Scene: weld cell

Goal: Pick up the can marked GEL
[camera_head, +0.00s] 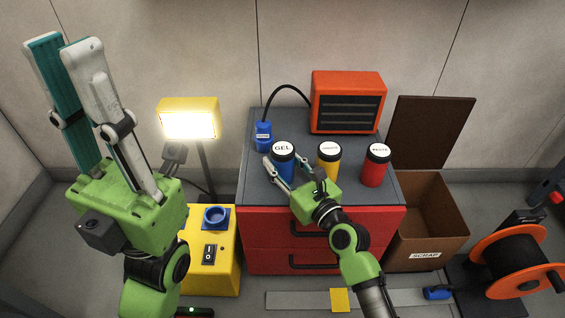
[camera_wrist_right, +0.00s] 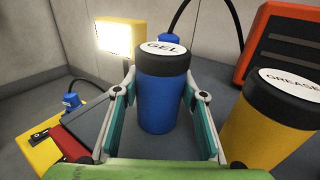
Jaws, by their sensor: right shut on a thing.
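The blue can marked GEL (camera_head: 284,170) has a black lid with a white label and is upright at the left of the grey cabinet top. My right gripper (camera_head: 286,178) is shut on it, one finger on each side. In the right wrist view, the GEL can (camera_wrist_right: 156,100) is between the teal pads of my right gripper (camera_wrist_right: 158,106). I cannot tell whether its base touches the cabinet top. My left gripper (camera_head: 65,42) is raised at the far left, open and empty, its fingers pointing up.
A yellow can (camera_head: 328,169) and a red can (camera_head: 374,174) stand to the right on the cabinet (camera_head: 385,187). Behind are an orange heater (camera_head: 348,101) and a small blue object (camera_head: 263,140). A lit yellow lamp (camera_head: 189,122) is left; a brown SCRAP bin (camera_head: 430,235) is right.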

